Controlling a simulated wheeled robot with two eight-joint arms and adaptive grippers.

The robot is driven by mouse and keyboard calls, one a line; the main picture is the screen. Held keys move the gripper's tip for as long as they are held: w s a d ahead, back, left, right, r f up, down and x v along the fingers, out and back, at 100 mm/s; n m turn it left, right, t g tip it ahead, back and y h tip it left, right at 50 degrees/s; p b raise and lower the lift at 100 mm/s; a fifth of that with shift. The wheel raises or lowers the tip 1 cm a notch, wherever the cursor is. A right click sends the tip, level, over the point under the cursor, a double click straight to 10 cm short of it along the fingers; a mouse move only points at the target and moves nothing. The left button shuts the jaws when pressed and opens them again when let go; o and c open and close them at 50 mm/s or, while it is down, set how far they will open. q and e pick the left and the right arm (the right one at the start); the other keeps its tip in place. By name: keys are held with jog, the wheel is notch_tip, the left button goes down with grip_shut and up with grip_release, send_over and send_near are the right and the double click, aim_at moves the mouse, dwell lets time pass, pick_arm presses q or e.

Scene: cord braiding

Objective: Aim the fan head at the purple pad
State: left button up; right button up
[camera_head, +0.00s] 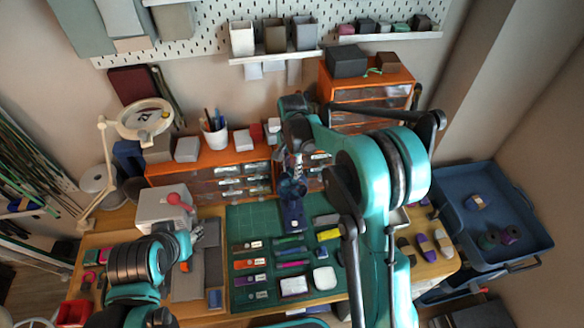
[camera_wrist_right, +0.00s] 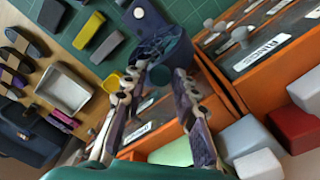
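The small dark blue fan (camera_head: 293,187) stands on the green mat, its base (camera_head: 293,215) near the mat's back edge. Its round head also shows in the right wrist view (camera_wrist_right: 166,66). The purple pad (camera_head: 246,281) lies on the mat's left side in a column of labelled pads. My right gripper (camera_head: 293,165) is above and behind the fan head. Its fingers (camera_wrist_right: 160,72) are apart, with the tips at the head's edge; contact is unclear. My left gripper (camera_head: 184,255) is low at the left over a grey area; its fingers are too small to judge.
Orange drawer units (camera_head: 215,175) stand close behind the fan. A white box with a red knob (camera_head: 174,199) and a magnifier lamp (camera_head: 143,120) stand at the left. Several tools and pads crowd the green mat (camera_head: 250,218). A blue tray (camera_head: 527,222) is at the right.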

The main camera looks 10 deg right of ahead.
jog(key=shift+o, duration=0.4)
jog(key=shift+r, duration=0.1)
notch_tip(320, 180, up, 12)
dwell(0.4)
jog(key=s+d+n+t+b, duration=0.4)
jog(key=s+n, duration=0.2)
jog(key=s, duration=0.7)
jog(key=s+d+f+n+t+b, duration=0.2)
jog(key=s+f, duration=0.5)
jog(key=s, duration=0.4)
jog(key=n+t+b, duration=0.1)
jog(key=n, duration=0.1)
jog(key=shift+s+d+n, duration=0.15)
jog(key=shift+n, duration=0.25)
jog(key=shift+f, duration=0.15)
